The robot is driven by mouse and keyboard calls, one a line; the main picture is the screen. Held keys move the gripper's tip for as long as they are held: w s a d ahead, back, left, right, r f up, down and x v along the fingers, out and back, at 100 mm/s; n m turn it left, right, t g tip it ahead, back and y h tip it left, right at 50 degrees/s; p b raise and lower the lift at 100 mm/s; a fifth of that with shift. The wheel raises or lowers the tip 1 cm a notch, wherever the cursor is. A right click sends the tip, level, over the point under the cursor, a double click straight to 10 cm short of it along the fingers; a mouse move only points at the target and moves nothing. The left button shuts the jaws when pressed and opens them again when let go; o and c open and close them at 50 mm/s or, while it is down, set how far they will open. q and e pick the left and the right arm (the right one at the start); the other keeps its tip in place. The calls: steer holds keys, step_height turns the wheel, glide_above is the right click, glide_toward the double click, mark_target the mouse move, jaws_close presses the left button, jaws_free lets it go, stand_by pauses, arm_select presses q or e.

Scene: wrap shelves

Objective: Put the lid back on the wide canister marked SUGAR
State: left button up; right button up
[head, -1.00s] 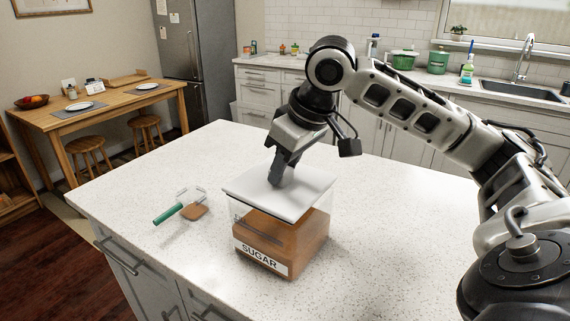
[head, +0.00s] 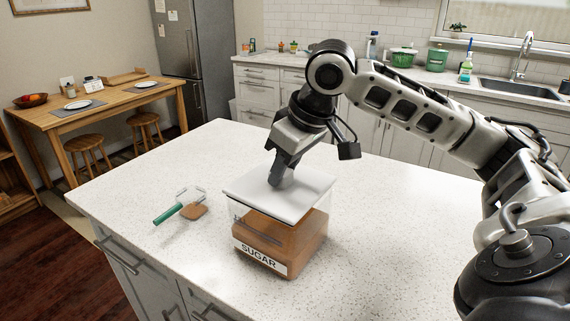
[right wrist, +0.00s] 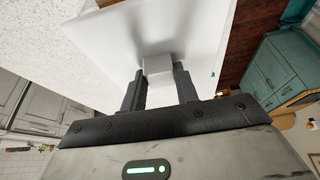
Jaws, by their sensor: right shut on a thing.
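The wide clear canister (head: 316,240) stands upright on the counter, filled with brown contents and labelled SUGAR (head: 259,257) on its front. The flat white square lid (head: 302,197) lies level over its top. I cannot tell whether it is fully seated. The lid also shows in the right wrist view (right wrist: 200,30). My right gripper (head: 277,184) is above the lid, pointing down, shut on its small block-like knob (right wrist: 158,64). The fingers hide the knob in the head view. My left gripper is not in view.
A green-handled clear scoop (head: 168,214) with brown contents lies on the white counter (head: 130,187) left of the canister. The counter around the canister is otherwise clear. A wooden table (head: 120,97) with stools stands at the back left, and a sink counter is behind.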

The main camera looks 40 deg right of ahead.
steer(key=shift+f, duration=0.65)
stand_by(1.1)
steer(key=o, duration=1.7)
step_height(320, 180, up, 3)
steer(key=p, duration=0.3)
steer(key=shift+f, duration=0.15)
steer(key=shift+r+p, duration=0.45)
steer(key=shift+r, duration=1.75)
